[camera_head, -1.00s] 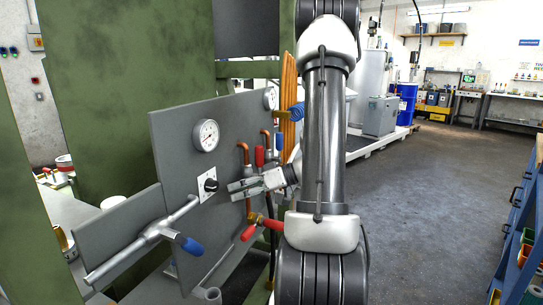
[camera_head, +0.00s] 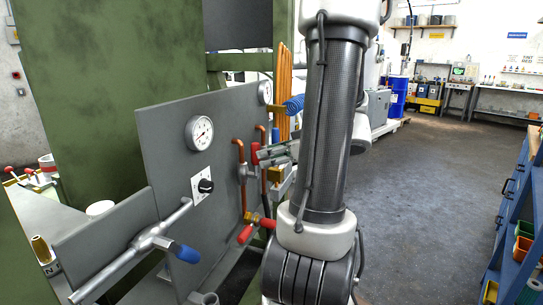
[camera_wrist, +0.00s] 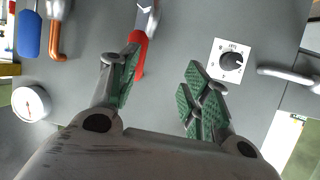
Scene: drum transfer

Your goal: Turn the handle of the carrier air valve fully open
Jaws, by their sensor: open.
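A red lever handle (camera_wrist: 138,52) on a metal valve body (camera_wrist: 148,16) shows in the wrist view, in front of the grey panel. In the head view a red handle (camera_head: 255,153) stands by the copper pipes. My gripper (camera_wrist: 160,84) is open and empty, with green-padded fingers. Its left finger overlaps the lower end of the red handle in the wrist view; I cannot tell if they touch. The right finger is well to the right of the handle. In the head view my gripper (camera_head: 270,153) is partly hidden by my arm. No label naming the valve is readable.
The grey panel (camera_head: 160,135) also carries a gauge (camera_head: 199,133), a black dial (camera_head: 206,186), and a blue handle (camera_wrist: 29,34). A red-handled brass valve (camera_head: 262,220) sits lower. A blue-tipped lever pipe (camera_head: 187,253) juts out front left. Open floor (camera_head: 430,180) lies right.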

